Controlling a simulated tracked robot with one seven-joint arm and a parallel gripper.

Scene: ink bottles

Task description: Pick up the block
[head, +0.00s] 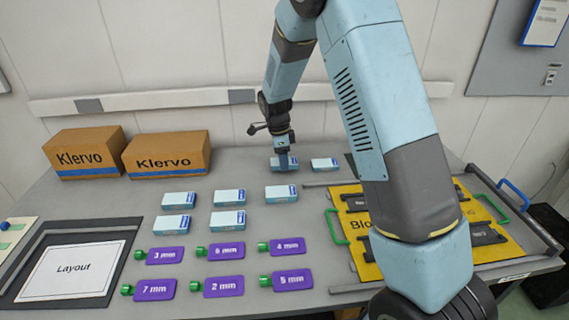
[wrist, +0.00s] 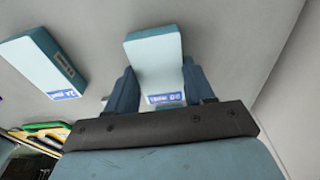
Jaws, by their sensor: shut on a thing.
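Several white-and-blue blocks lie on the grey table. One block (head: 279,164) is at the back of the table under my gripper (head: 284,152), and it also shows in the wrist view (wrist: 155,62). In the wrist view, my gripper's two fingers (wrist: 155,92) are on either side of the near end of this block, and my gripper is shut on it. A second block (wrist: 45,62) lies to the left in the wrist view; the head view shows a block (head: 325,164) to the right of the held one. I cannot tell whether the held block is lifted off the table.
More blocks (head: 281,192) lie in front, with purple labelled tags (head: 216,287) nearer. Two Klervo boxes (head: 166,153) stand at the back left. A Layout sheet (head: 73,268) lies at the left. A yellow board (head: 366,262) with green handles is at the right, partly hidden by my arm.

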